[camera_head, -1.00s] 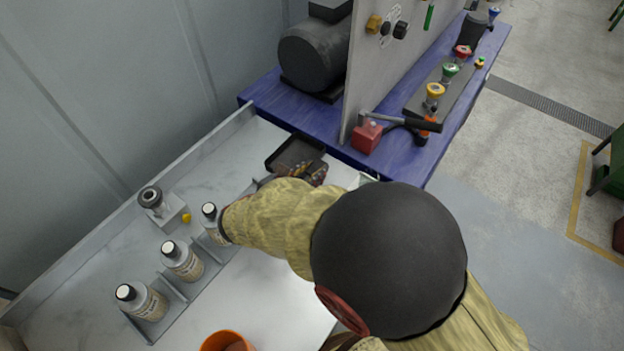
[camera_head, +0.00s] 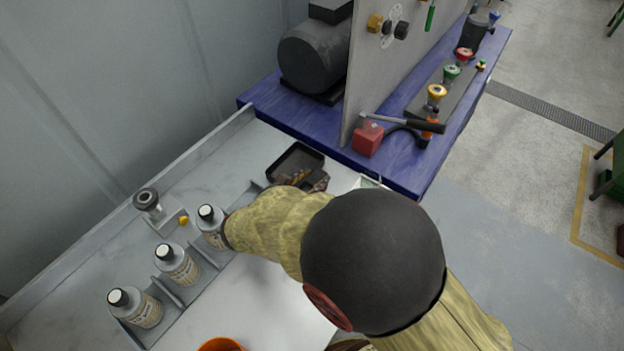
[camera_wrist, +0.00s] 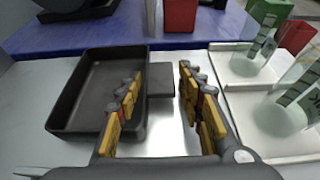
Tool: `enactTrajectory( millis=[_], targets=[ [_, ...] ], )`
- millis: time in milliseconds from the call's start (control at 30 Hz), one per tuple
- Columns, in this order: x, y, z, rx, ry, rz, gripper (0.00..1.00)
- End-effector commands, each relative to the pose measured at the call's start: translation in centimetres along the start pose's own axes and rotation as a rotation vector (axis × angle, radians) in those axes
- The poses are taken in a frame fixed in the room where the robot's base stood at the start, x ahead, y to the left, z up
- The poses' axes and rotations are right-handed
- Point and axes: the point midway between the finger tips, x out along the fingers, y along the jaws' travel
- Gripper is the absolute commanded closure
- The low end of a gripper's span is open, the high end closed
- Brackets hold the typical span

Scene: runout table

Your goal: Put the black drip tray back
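The black drip tray (camera_head: 281,164) is a shallow rectangular pan on the pale table, near the blue bench. In the wrist view the drip tray (camera_wrist: 66,110) lies at the left, upright and empty apart from the finger reaching over it. A flat dark tab (camera_wrist: 160,82) juts from its right side. My gripper (camera_wrist: 160,74) is open, its yellow-padded fingers on either side of this tab, with a small gap seeming to show at each side. In the head view my gripper (camera_head: 308,180) is partly hidden by my arm beside the tray's near right edge.
Several capped bottles (camera_head: 177,264) stand in a grey rack left of my arm. An orange cup (camera_head: 221,345) is at the bottom edge. Glass vessels (camera_wrist: 257,52) on white trays stand close right of my gripper. A red block (camera_head: 367,139) and hammer lie on the blue bench (camera_head: 300,118).

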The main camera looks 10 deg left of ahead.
Motion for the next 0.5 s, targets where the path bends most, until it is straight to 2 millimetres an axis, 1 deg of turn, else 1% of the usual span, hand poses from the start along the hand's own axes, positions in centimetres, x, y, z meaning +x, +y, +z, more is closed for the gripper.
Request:
enactTrajectory(
  millis=[33, 100, 400, 467, 500],
  targets=[
    [0.00, 0.00, 0.01, 0.000, 0.000, 0.000, 0.57],
    [0.00, 0.00, 0.01, 0.000, 0.000, 0.000, 0.54],
    [-0.06, 0.01, 0.15, 0.001, 0.000, 0.000, 0.54],
    [-0.24, 0.02, 0.45, 0.001, 0.000, 0.001, 0.54],
    [-0.65, 0.06, 0.40, -0.001, 0.000, 0.002, 0.54]
  ],
)
